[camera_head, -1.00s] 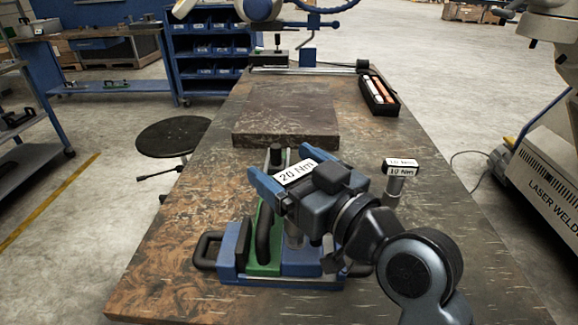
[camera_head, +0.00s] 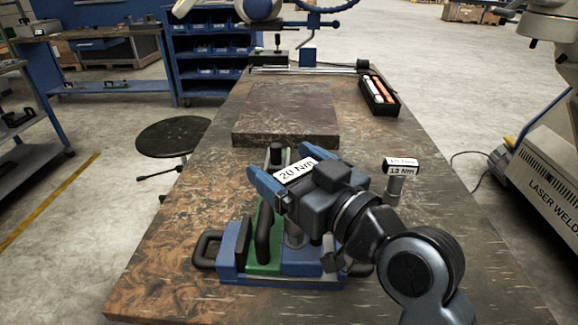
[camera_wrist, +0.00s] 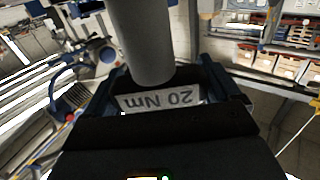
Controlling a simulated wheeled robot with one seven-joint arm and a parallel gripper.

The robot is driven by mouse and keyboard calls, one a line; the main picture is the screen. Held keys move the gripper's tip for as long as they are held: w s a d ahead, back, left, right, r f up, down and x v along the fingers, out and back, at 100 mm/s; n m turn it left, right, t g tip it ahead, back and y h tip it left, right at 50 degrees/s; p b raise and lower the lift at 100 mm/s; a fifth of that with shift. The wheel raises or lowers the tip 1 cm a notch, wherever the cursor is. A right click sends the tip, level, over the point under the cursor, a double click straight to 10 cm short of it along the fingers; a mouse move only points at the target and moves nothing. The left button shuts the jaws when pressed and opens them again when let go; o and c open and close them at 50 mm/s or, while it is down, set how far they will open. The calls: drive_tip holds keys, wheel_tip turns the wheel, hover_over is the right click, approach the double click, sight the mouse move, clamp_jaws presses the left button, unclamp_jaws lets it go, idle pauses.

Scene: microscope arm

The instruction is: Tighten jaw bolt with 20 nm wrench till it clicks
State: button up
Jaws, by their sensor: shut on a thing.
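The 20 Nm wrench, its white label (camera_head: 297,171) facing up, is in my gripper (camera_head: 278,178). The blue fingers are shut on its head. Below stands the blue and green fixture (camera_head: 264,262) with black handles, near the table's front. The wrench's grey shaft (camera_head: 294,238) reaches down towards the fixture's right part; whether it sits on the jaw bolt is hidden. The jaw bolt itself does not show. In the wrist view the grey shaft (camera_wrist: 143,40) and the upside-down 20 Nm label (camera_wrist: 160,100) show between the fingers.
A second wrench (camera_head: 399,169) stands upright right of my gripper, its label hard to read. A dark stone slab (camera_head: 287,115) lies behind the fixture. A black tray (camera_head: 379,95) with orange and white items is at the back right. The table's right front is clear.

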drive_tip(key=shift+f+b, duration=1.55)
drive_tip(key=shift+w+d+r+m+t+h+p, duration=0.1)
drive_tip(key=shift+m+t+h+p, duration=0.65)
drive_tip(key=shift+p, duration=1.15)
drive_tip(key=shift+w+d+r+m+t+h+p, duration=0.1)
drive_tip(key=shift+m+t+h+p, duration=0.6)
drive_tip(key=shift+p, duration=1.2)
drive_tip(key=shift+w+d+f+m+h+p, duration=0.2)
drive_tip(key=shift+h+p, duration=0.55)
drive_tip(key=shift+p, duration=0.55)
drive_tip(key=shift+r+m+h+p, duration=0.1)
drive_tip(key=shift+m+h+p, duration=0.2)
drive_tip(key=shift+p, duration=0.7)
drive_tip(key=shift+s+a+p, duration=0.1)
drive_tip(key=shift+s+p, duration=0.1)
drive_tip(key=shift+p, duration=0.4)
drive_tip(key=shift+a+f+m+t+h+b, duration=0.1)
drive_tip(key=shift+f+m+t+h+b, duration=0.2)
drive_tip(key=shift+h+b, duration=0.3)
drive_tip(key=shift+m+t+h+b, duration=0.25)
drive_tip(key=shift+m+h+b, duration=0.2)
drive_tip(key=shift+h+b, duration=0.15)
drive_tip(key=shift+r+m+h+b, duration=0.1)
drive_tip(key=shift+m+h+b, duration=0.4)
drive_tip(key=shift+b, duration=1.2)
